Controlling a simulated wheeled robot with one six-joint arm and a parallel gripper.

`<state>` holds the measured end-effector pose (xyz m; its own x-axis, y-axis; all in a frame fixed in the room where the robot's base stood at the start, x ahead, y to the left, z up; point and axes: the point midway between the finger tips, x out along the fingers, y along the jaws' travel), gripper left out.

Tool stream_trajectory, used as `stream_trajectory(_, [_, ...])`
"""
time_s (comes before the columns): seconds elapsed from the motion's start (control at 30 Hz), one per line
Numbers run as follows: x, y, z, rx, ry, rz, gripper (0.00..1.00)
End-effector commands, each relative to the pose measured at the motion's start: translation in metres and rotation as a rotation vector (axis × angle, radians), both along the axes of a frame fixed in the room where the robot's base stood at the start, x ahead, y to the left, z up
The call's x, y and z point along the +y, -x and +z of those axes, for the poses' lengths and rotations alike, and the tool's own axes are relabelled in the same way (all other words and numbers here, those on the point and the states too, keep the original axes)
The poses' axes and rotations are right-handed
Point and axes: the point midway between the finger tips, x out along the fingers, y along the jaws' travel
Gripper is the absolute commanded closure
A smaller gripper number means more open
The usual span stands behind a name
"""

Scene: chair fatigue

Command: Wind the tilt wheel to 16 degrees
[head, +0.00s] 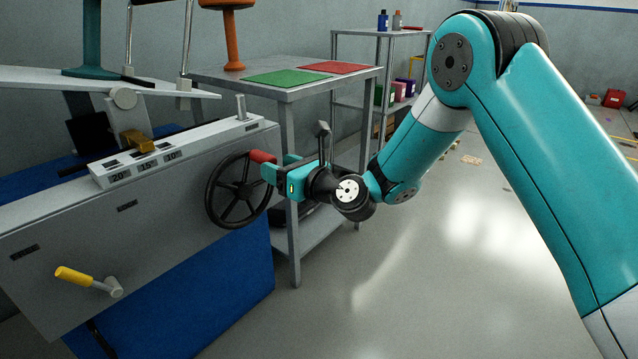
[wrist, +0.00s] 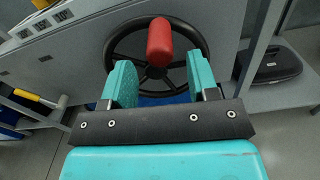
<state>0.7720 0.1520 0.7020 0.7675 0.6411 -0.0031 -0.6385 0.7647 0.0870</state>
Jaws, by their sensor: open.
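The tilt wheel (head: 234,190) is a black spoked handwheel on the grey machine's side, with a red knob (head: 262,156) at its upper right rim in the head view. In the wrist view the wheel (wrist: 118,47) lies ahead, with the red knob (wrist: 160,42) at the top, beyond and between my fingertips. My gripper (head: 270,170) is close to the knob; its open fingers (wrist: 161,78) hold nothing. I cannot tell whether they touch the knob. A white scale block (head: 120,177) on the machine reads 20°, 15°, 10°, with a brass pointer (head: 138,141) above its middle part.
A yellow-handled lever (head: 75,276) sticks out below the wheel's left. A grey table (head: 292,92) with green and red mats stands behind the wheel. A black case (wrist: 277,64) lies on its lower shelf. The floor at right is open.

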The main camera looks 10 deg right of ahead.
Motion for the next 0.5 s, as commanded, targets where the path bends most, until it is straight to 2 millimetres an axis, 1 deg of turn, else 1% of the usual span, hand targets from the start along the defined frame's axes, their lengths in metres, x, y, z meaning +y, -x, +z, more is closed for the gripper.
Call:
stream_trajectory(0.03, [-0.011,0.010,-0.001,0.005,-0.002,-0.008,0.46])
stream_trajectory(0.3, [-0.056,0.063,-0.006,0.009,-0.002,-0.008,0.46])
stream_trajectory(0.4, [-0.068,0.078,-0.006,0.002,-0.002,-0.008,0.46])
stream_trajectory(0.5, [-0.075,0.086,-0.005,0.000,0.000,-0.006,0.46])
